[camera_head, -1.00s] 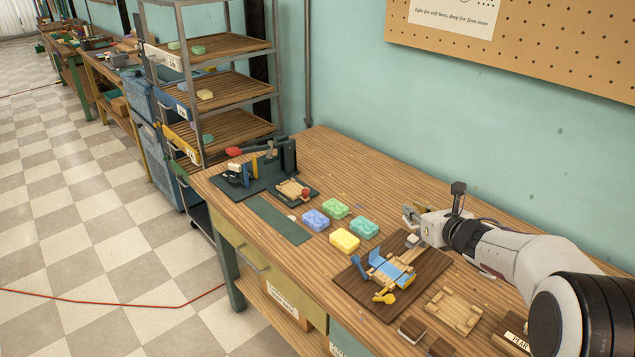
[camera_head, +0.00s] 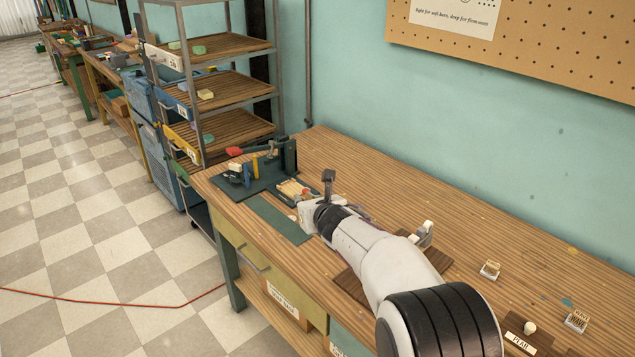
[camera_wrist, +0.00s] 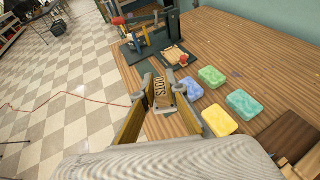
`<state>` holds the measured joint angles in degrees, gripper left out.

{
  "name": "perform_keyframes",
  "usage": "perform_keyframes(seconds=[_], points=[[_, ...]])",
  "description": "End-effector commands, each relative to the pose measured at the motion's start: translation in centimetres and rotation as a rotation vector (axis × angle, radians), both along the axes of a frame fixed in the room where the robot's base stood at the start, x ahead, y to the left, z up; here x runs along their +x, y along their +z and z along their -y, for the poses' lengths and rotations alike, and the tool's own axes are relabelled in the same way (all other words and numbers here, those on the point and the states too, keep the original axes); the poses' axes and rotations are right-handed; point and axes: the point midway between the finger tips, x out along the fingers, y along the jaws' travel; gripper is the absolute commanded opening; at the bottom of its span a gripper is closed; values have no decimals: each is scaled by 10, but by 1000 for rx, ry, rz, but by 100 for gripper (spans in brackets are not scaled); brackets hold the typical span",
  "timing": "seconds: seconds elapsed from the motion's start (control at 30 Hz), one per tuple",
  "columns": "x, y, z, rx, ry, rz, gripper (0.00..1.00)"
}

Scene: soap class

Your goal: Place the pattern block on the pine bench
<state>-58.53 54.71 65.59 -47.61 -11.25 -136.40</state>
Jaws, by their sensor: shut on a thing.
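My gripper (camera_wrist: 163,82) is shut on a small wooden block with raised dark lettering, which I take to be the pattern block (camera_wrist: 160,91). Its fingers are on either side of the block in the wrist view. In the head view my gripper (camera_head: 306,214) is over the left part of the bench, beside the dark green strip (camera_head: 270,216), and the block is hidden. The striped wooden bench top (camera_head: 480,224), which may be the pine bench, lies below. I cannot tell whether the block touches it.
Blue (camera_wrist: 212,76), green (camera_wrist: 244,104) and yellow (camera_wrist: 219,120) soap bars lie to the right. The bench's back right is mostly clear, with a few stamps (camera_head: 490,270) near the right.

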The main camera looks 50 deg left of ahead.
Motion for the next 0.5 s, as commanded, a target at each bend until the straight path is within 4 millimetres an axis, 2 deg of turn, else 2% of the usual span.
perform_keyframes(seconds=[0.1,0.5], points=[[4,-15,3,-5,-5,-3,0],[5,-48,3,-2,-6,-3,0]])
